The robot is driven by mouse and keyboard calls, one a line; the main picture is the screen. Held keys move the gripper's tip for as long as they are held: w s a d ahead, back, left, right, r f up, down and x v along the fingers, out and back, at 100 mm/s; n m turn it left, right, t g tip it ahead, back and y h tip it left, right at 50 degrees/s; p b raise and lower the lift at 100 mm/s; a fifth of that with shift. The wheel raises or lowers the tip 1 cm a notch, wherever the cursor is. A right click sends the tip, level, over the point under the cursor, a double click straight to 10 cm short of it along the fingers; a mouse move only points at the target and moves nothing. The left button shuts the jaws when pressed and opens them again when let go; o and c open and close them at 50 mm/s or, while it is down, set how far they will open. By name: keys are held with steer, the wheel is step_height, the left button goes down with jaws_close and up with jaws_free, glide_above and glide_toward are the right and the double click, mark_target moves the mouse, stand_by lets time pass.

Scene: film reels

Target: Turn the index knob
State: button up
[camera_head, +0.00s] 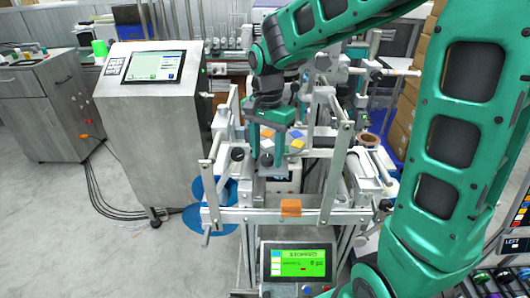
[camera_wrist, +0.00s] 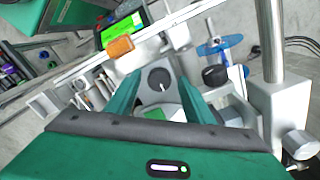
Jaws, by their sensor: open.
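My gripper (camera_head: 267,150) points down over the middle of the metal frame machine (camera_head: 330,190). In the wrist view its two green fingers (camera_wrist: 159,88) are apart, with nothing held between them. A round dark knob with a white pointer line (camera_wrist: 160,78) appears between the fingertips; it looks like the index knob. I cannot tell whether the fingers touch it. In the head view a dark knob (camera_head: 267,161) shows at the fingertips. A second black knob (camera_wrist: 214,75) sits to the right in the wrist view, and at the left in the head view (camera_head: 237,154).
An orange block (camera_head: 291,208) sits on the machine's front rail. A green display (camera_head: 301,263) is below it. A grey console with a screen (camera_head: 153,66) stands at left. Blue discs (camera_head: 210,190) lie by the machine's left side. A metal post (camera_wrist: 270,45) is close at right in the wrist view.

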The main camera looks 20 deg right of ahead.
steer(key=c, duration=1)
steer(key=shift+c, duration=0.2)
steer(key=n, duration=0.5)
steer(key=shift+n, duration=0.4)
steer(key=n, duration=0.5)
steer(key=shift+d+n, duration=0.1)
steer(key=shift+n, duration=0.3)
steer(key=o, duration=1)
